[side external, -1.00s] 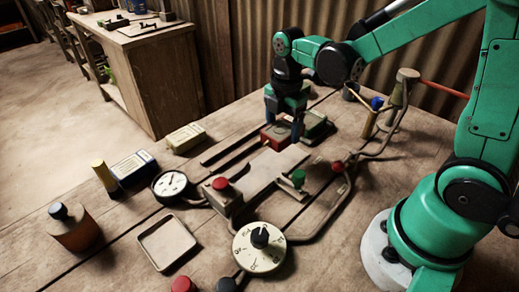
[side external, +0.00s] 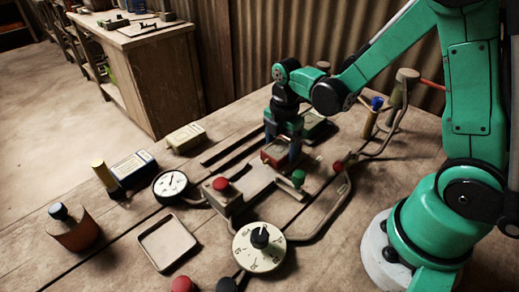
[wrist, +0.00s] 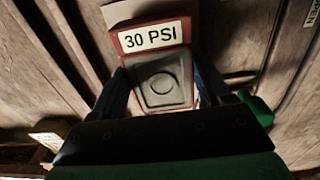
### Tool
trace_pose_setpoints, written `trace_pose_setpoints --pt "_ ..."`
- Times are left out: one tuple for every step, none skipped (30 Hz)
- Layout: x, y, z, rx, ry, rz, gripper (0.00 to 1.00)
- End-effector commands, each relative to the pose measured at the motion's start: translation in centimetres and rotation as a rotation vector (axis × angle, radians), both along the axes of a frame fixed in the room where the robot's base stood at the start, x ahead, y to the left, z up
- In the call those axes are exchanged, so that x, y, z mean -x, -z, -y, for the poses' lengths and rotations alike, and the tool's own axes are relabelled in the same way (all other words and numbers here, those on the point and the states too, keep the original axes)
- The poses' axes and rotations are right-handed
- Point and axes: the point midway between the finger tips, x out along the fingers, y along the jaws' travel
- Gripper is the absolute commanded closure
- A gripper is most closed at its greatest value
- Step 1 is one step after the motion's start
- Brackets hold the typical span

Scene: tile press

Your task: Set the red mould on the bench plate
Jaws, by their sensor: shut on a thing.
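The red mould (side external: 273,157) has a grey recessed face with a round mark and a "30 PSI" label; these show in the wrist view (wrist: 161,90). My gripper (side external: 283,150) points down and is shut on the mould, one blue finger on each side of it. The mould is at the back end of the pale press slab (side external: 259,182); I cannot tell whether it touches anything below. A shallow square rimmed plate (side external: 167,243) lies empty at the front left of the bench; I cannot tell whether this is the bench plate.
A red knob (side external: 221,184) and green knob (side external: 298,177) stand near the slab. A gauge (side external: 171,185), a dial (side external: 259,247) and a bottle (side external: 73,228) stand around the plate. A dark-framed block (side external: 315,127) sits behind my gripper.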

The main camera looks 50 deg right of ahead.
Motion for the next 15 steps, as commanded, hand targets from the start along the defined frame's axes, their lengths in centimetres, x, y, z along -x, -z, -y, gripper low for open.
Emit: trace_pose_setpoints --pt "0.0 0.02 0.0 0.0 0.0 0.0 1.0" --pt "0.0 0.04 0.0 0.0 0.0 0.0 1.0" --pt "0.0 0.07 0.0 0.0 0.0 0.0 1.0" --pt "0.0 0.1 0.0 0.0 0.0 0.0 1.0" --pt "0.0 0.14 0.0 0.0 0.0 0.0 1.0" --pt "0.0 0.2 0.0 0.0 0.0 0.0 1.0" --pt "0.0 0.24 0.0 0.0 0.0 0.0 1.0" --pt "0.0 0.29 0.0 0.0 0.0 0.0 1.0" --pt "0.0 0.34 0.0 0.0 0.0 0.0 1.0" --pt "0.0 0.39 0.0 0.0 0.0 0.0 1.0" --pt "-0.01 0.43 0.0 0.0 0.0 0.0 1.0" --pt "-0.02 0.49 0.0 0.0 0.0 0.0 1.0" --pt "-0.02 0.54 0.0 0.0 0.0 0.0 1.0" --pt "-0.02 0.59 0.0 0.0 0.0 0.0 1.0" --pt "-0.03 0.65 0.0 0.0 0.0 0.0 1.0"
